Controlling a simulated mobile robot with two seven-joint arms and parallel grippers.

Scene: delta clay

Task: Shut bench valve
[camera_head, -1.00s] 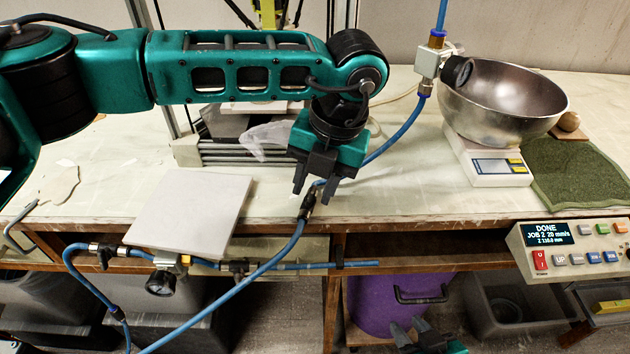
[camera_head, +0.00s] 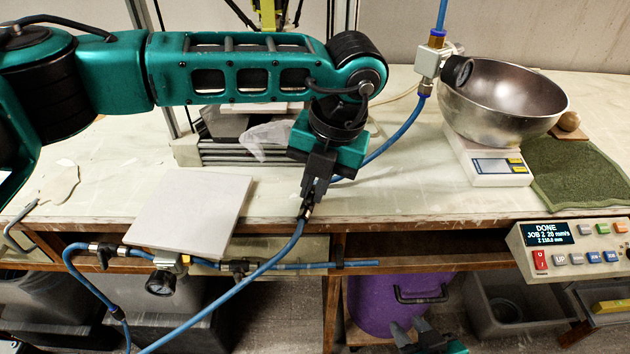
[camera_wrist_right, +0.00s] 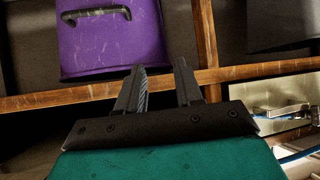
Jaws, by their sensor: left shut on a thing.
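A blue air hose (camera_head: 272,262) rises to the front edge of the bench and carries on over the bench top. A small black fitting on it, which looks like the bench valve, sits at that edge, mostly covered by my left gripper (camera_head: 309,203). My left gripper points down with its fingers shut on this fitting. Whether the handle lies along or across the hose cannot be told. My right gripper (camera_head: 408,333) is low, in front of the bench. In the right wrist view its two fingers (camera_wrist_right: 160,92) stand apart with nothing between them.
A gauge (camera_head: 161,282) and hose fittings hang below the bench edge. A steel bowl (camera_head: 502,100) sits on a scale (camera_head: 490,165) at right. A control box (camera_head: 570,247) is at the front right; a purple bin (camera_head: 385,305) stands below.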

